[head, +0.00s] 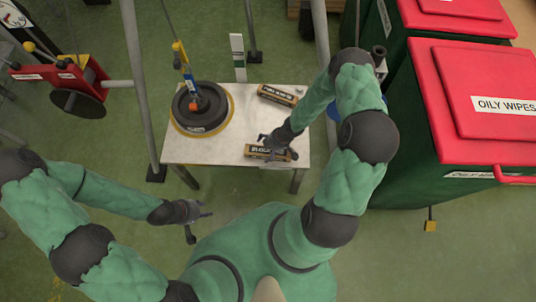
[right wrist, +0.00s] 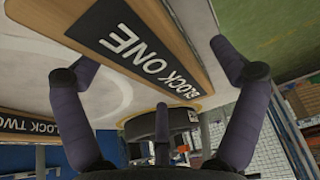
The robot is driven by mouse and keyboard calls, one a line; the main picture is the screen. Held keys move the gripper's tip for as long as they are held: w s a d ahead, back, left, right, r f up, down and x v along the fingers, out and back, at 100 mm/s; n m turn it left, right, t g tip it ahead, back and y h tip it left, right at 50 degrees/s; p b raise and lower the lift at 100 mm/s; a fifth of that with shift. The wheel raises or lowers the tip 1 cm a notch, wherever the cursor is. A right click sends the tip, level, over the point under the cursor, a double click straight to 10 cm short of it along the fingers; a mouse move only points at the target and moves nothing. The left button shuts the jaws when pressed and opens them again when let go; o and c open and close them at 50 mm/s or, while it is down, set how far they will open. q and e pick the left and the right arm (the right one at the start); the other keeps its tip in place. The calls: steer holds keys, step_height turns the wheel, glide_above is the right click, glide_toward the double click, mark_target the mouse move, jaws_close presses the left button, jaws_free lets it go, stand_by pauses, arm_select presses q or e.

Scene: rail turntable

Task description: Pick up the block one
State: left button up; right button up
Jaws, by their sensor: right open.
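Block one (right wrist: 140,50), a wooden block with a black label, fills the upper middle of the right wrist view. It lies on the table near its front edge and also shows in the head view (head: 254,152). My right gripper (head: 275,143) is over it, partly covering it. In the right wrist view the right gripper's fingers (right wrist: 153,58) are spread apart, with the block between or just beyond them; I cannot tell whether they touch it. My left gripper (head: 206,210) is in front of the table, its fingers apart and empty.
Block two (right wrist: 28,124) lies further back on the table (head: 215,157), also in the head view (head: 277,95). A dark round turntable (head: 205,118) stands at the table's left. A grey pole (head: 139,85) rises left of the table. A red-lidded green bin (head: 480,130) stands right.

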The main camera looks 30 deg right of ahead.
steer(key=shift+w+a+f, duration=0.1)
steer(key=shift+f, duration=0.2)
steer(key=shift+c, duration=0.3)
steer(key=c, duration=1.4)
steer(key=shift+r, duration=0.1)
steer(key=shift+c, duration=0.2)
